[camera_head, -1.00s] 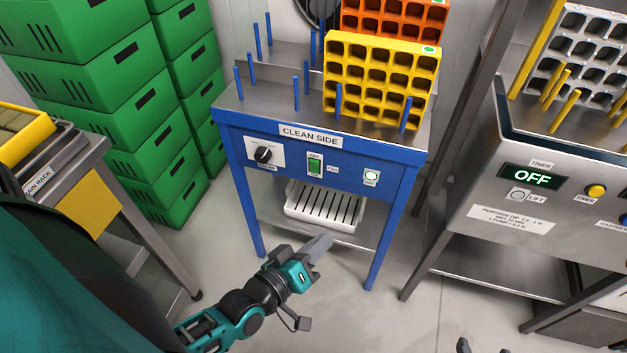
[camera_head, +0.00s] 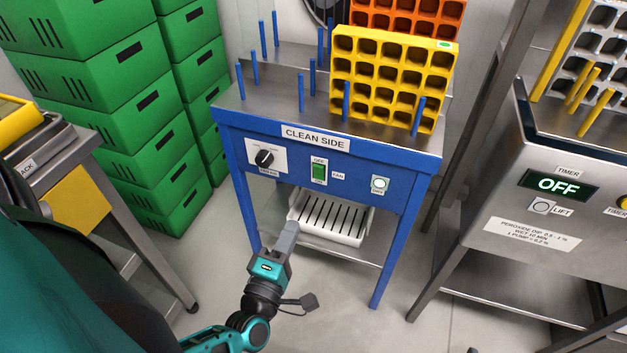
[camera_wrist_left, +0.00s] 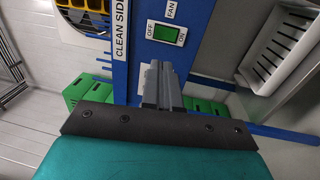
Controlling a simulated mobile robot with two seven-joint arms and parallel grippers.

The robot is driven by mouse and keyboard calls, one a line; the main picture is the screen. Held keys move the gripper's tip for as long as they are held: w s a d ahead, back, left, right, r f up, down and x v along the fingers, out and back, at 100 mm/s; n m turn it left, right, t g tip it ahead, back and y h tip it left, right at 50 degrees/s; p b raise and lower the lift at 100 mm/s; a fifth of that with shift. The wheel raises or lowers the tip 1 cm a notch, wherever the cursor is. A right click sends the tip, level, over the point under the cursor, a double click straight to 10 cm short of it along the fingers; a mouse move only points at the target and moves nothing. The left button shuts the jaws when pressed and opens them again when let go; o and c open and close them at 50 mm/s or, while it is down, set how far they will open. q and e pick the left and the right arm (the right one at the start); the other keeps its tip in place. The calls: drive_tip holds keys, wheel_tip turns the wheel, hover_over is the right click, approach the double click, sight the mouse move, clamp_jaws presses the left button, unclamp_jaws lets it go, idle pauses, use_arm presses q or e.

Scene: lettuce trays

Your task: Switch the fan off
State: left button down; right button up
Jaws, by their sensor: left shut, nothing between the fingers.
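The fan switch (camera_head: 319,172) is a green rocker on the blue front panel of the clean side table (camera_head: 400,165), between a black dial and a round lit button. It carries an OFF label above and a FAN label beside it. In the left wrist view the switch (camera_wrist_left: 165,33) lies beyond the fingertips, with OFF and ON labels. My left gripper (camera_head: 289,229) is shut and empty, below and left of the switch and apart from it. It also shows in the left wrist view (camera_wrist_left: 160,70). The fan (camera_head: 325,8) is partly visible on the back wall. My right gripper is not clearly visible.
A black dial (camera_head: 264,157) and a lit button (camera_head: 380,185) flank the switch. A yellow tray (camera_head: 392,75) stands on the table. A white slotted tray (camera_head: 330,218) sits on the lower shelf. Green crates (camera_head: 125,90) are stacked at left; a steel dip station (camera_head: 530,215) stands at right.

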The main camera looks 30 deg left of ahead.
sight(318, 169)
use_arm(q)
drive_tip(key=b+x, duration=0.1)
drive_tip(key=x, duration=1.2)
drive_tip(key=shift+w+r, duration=0.1)
drive_tip(key=shift+w, duration=0.35)
drive_tip(key=shift+w+a+r, duration=0.1)
drive_tip(key=shift+w+r, duration=0.2)
drive_tip(key=shift+w, duration=0.05)
drive_tip(key=shift+s+f, duration=0.1)
drive_tip(key=shift+s, duration=0.05)
